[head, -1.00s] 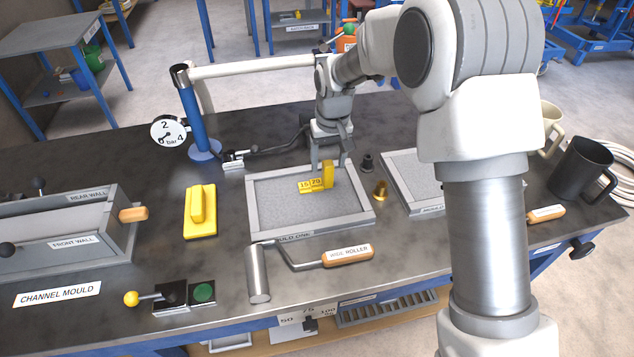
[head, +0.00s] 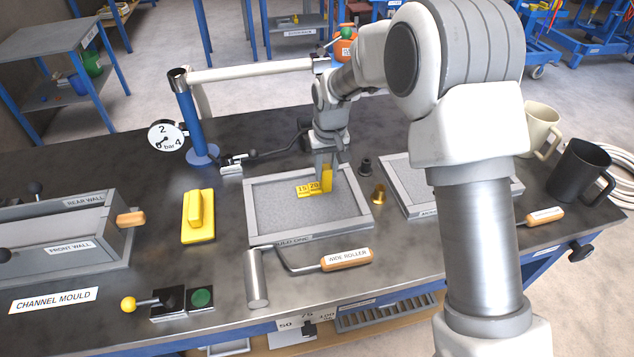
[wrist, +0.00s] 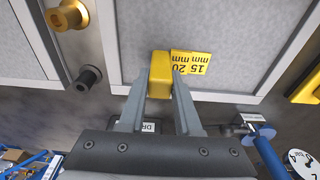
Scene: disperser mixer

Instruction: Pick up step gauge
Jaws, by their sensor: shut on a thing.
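The step gauge (head: 308,189) is yellow, with steps marked 15 and 20 and a taller block at its right end. In the wrist view my gripper (wrist: 158,95) is shut on the yellow block of the step gauge (wrist: 160,74), and the marked steps extend to the right. I cannot tell whether the gauge touches the grey surface.
A second mould tray (head: 411,199) is at the right, with a brass fitting (head: 379,194) and a dark fitting (head: 365,166) between the trays. A wide roller (head: 346,259) lies in front. A yellow float (head: 198,217) and a pressure gauge (head: 166,136) are at left. Mugs (head: 580,172) stand at right.

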